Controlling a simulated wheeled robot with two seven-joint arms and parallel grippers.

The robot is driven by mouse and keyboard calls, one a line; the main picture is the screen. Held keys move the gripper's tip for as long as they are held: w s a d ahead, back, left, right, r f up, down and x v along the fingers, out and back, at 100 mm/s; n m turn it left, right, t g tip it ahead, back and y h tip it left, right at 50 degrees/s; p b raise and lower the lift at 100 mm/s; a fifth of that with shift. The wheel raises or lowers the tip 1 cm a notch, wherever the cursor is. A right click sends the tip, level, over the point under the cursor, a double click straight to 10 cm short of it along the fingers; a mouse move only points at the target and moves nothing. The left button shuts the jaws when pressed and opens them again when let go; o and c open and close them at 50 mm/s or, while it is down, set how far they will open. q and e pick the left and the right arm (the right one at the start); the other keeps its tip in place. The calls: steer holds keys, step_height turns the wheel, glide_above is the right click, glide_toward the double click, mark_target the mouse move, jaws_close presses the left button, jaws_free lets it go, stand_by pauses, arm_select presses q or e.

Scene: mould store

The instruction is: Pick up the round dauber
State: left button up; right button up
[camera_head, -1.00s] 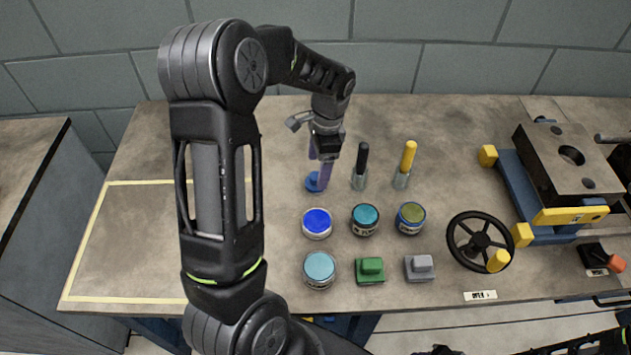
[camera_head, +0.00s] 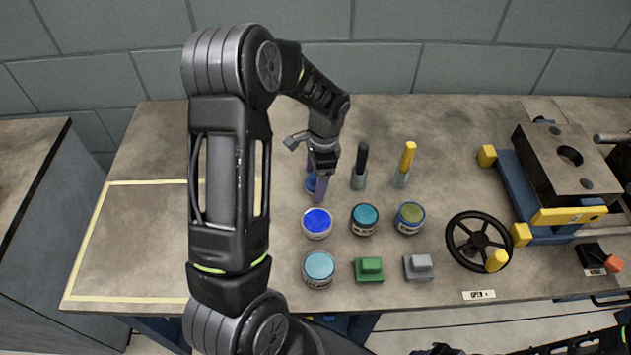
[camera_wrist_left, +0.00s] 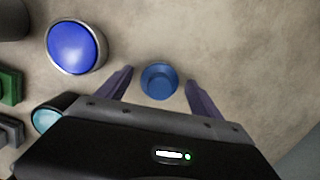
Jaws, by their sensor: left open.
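The round dauber (camera_head: 310,184) is a small blue round piece standing on the bench, partly hidden behind my left gripper in the head view. In the left wrist view the dauber (camera_wrist_left: 159,80) shows as a blue disc with a darker centre. My left gripper (camera_head: 316,188) points down, with its purple fingers open. In the left wrist view the dauber lies between the two fingers of the gripper (camera_wrist_left: 159,79), with a gap on each side. Part of my right arm shows at the lower right edge; its jaws cannot be made out.
A blue-topped tin (camera_head: 317,223) stands close in front of the dauber, with more paint tins beside it. A black-handled brush (camera_head: 361,165) and a yellow-handled brush (camera_head: 405,165) stand to the right. Green (camera_head: 369,269) and grey (camera_head: 418,267) blocks are nearer. The taped area (camera_head: 130,240) is clear.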

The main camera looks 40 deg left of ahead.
arm_select(q)
steer(key=shift+c, duration=0.2)
steer(key=c, duration=1.4)
steer(key=shift+r, duration=0.1)
steer(key=shift+c, duration=0.2)
step_height(320, 180, up, 10)
steer(key=shift+f, duration=0.1)
steer(key=o, duration=0.8)
steer(key=c, duration=0.6)
